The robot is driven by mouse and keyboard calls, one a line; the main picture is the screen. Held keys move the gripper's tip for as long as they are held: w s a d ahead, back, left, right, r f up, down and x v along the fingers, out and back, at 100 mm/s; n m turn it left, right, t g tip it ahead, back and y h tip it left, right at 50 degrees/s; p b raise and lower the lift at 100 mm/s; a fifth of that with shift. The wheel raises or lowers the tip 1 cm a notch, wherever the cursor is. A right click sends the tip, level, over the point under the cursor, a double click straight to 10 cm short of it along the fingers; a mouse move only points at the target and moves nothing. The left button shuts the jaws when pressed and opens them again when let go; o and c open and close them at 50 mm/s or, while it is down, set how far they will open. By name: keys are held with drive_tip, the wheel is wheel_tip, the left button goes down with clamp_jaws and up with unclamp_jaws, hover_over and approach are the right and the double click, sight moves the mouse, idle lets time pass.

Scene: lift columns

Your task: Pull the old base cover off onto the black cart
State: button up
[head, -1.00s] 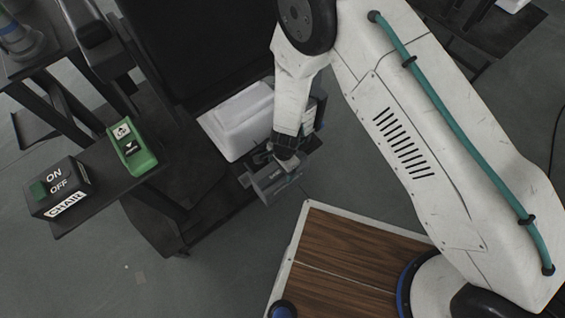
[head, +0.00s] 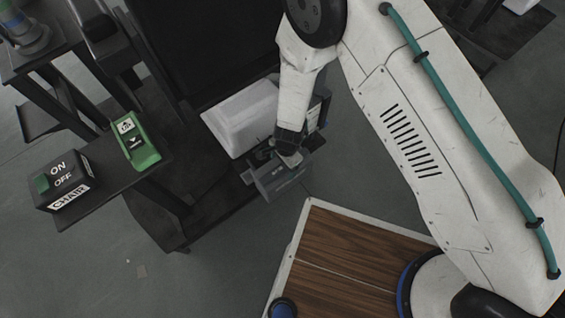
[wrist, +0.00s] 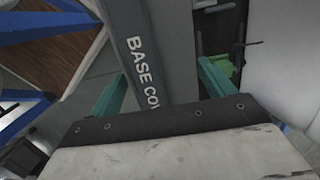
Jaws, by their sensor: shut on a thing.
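The base cover (head: 283,184) is a grey boxy panel near the middle of the head view, beside a white housing (head: 240,118). In the wrist view the cover (wrist: 147,50) bears the letters "BASE COV"; the rest of its label is hidden by my gripper. My gripper (wrist: 162,84) has its two teal fingers on either side of the cover and is shut on it. In the head view my gripper (head: 289,156) is at the cover's upper edge, its fingers mostly hidden. I cannot tell which dark structure is the black cart.
A dark shelf at left holds a black ON/OFF "CHAIR" switch box (head: 64,184) and a green control (head: 136,142). A large black panel (head: 205,45) rises behind the white housing. A wood-topped deck (head: 345,250) is at bottom centre.

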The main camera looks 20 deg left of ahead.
drive_tip(key=shift+r, duration=3.75)
